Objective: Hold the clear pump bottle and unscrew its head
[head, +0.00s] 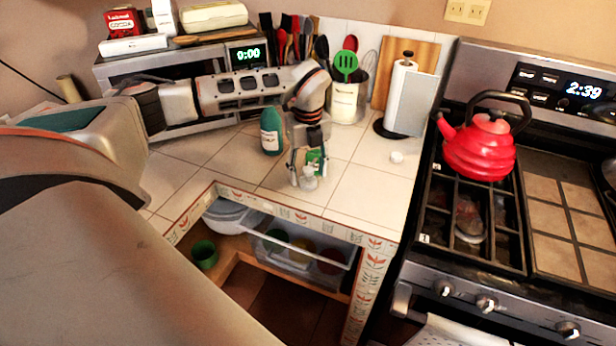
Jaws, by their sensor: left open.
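My left gripper (309,172) reaches down over the tiled counter near its front corner. Its fingers are open, one on each side of a small clear bottle (309,183). A patch of green shows behind the bottle, between the fingers. The gripper hides much of the bottle, so I cannot tell its pump head clearly or whether the fingers touch it. My right gripper is not in view.
A dark green bottle (271,131) stands left of the gripper. Behind are a utensil crock (347,103) and a paper towel holder (406,97). A red kettle (478,148) sits on the stove.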

